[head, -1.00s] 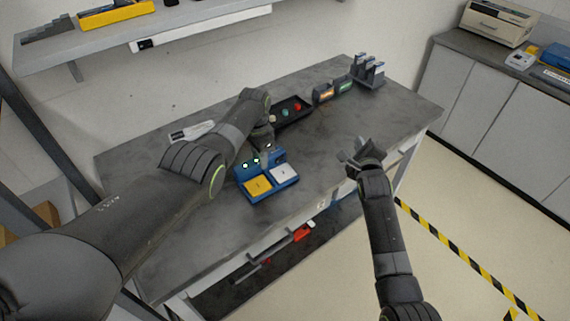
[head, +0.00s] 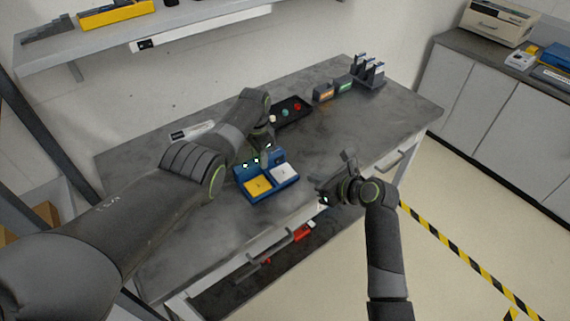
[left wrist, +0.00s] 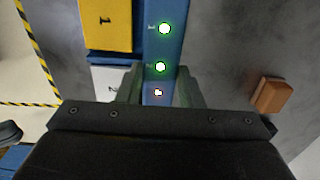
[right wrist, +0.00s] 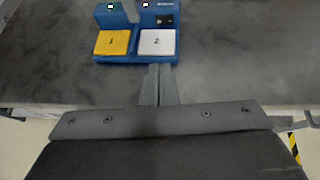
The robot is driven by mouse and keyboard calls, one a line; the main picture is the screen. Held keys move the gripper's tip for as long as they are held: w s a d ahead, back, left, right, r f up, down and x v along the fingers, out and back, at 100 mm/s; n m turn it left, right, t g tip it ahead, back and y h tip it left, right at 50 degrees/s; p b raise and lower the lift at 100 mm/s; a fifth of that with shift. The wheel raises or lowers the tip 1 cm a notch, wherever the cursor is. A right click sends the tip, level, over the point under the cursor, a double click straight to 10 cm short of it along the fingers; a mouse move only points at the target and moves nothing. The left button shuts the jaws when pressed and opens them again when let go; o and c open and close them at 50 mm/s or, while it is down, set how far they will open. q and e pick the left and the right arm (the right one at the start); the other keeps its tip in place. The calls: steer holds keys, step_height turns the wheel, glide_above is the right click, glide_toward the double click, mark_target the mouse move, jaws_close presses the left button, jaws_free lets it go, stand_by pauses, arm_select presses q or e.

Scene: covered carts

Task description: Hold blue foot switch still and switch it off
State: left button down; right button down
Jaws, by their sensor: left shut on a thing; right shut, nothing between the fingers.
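The blue foot switch (head: 246,193) stands on the grey table, with a yellow pedal marked 1 (head: 257,185) and a white pedal marked 2 (head: 284,174). In the left wrist view, two green lamps glow on its raised back (left wrist: 148,12), with a smaller whitish light (left wrist: 158,92) between the fingers. My left gripper (head: 266,158) is shut on this raised back. My right gripper (head: 324,190) is shut and empty, right of the switch. In the right wrist view its fingertips (right wrist: 158,68) point at the front edge below the white pedal (right wrist: 158,42); contact is unclear.
Behind the switch lies a black tray (head: 276,126) with small coloured pieces. An orange-fronted box (head: 323,93), a green-fronted box (head: 343,84) and a rack (head: 369,73) stand at the back right. Drawer handles (head: 270,244) stick out at the table front.

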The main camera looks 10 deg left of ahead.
glide_toward(278, 162)
steer(key=w+a+f, duration=0.2)
steer(key=f, duration=0.1)
steer(key=shift+a+f, duration=0.15)
steer(key=shift+a, duration=0.1)
steer(key=shift+w+a, duration=0.85)
stand_by(0.3)
